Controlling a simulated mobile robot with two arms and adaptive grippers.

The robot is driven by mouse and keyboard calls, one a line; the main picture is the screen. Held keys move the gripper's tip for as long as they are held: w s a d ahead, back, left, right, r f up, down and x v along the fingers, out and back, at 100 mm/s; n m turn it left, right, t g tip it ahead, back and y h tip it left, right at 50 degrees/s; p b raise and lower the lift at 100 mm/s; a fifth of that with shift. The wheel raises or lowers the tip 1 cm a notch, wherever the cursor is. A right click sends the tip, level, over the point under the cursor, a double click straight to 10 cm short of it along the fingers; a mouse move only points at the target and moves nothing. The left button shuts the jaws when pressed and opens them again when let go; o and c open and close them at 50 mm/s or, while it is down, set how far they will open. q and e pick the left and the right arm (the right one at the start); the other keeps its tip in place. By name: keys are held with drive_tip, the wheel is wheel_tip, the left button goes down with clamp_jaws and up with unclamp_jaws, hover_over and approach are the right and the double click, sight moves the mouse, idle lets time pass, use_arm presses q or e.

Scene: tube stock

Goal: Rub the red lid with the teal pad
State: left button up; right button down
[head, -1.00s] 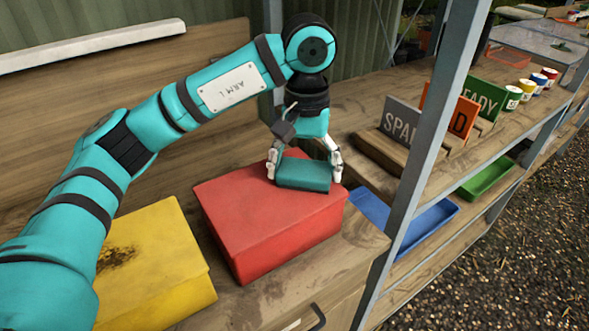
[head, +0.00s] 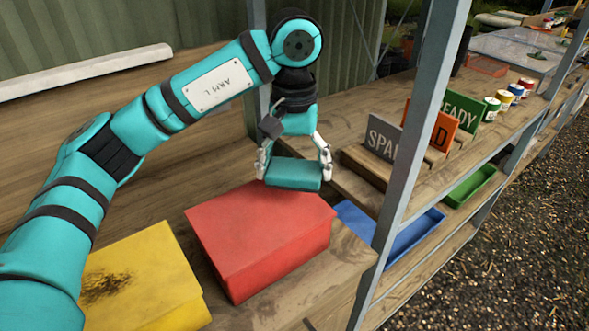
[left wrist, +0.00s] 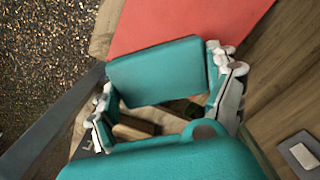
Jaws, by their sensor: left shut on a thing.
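The red lid (head: 255,225) tops a box on the wooden bench, near the middle of the head view. It looks clean where it shows. My left gripper (head: 294,174) is shut on the teal pad (head: 292,176), one finger at each end. The pad is over or just past the lid's far right edge, and seems raised. I cannot tell for certain whether it touches. In the left wrist view the pad (left wrist: 157,72) covers part of the edge of the red lid (left wrist: 180,22). My right gripper is out of view.
A yellow lid (head: 165,275) with a dark smudge is left of the red one. A grey shelf post (head: 420,130) stands close right of the pad. Signs, several small cans (head: 505,98), a blue tray (head: 415,235) and a green tray (head: 470,185) occupy the shelves.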

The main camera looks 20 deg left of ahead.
use_arm(q)
drive_tip(key=shift+r, duration=0.6)
drive_tip(key=shift+r+p, duration=1.25)
drive_tip(key=shift+r, duration=0.3)
drive_tip(key=shift+f, duration=0.1)
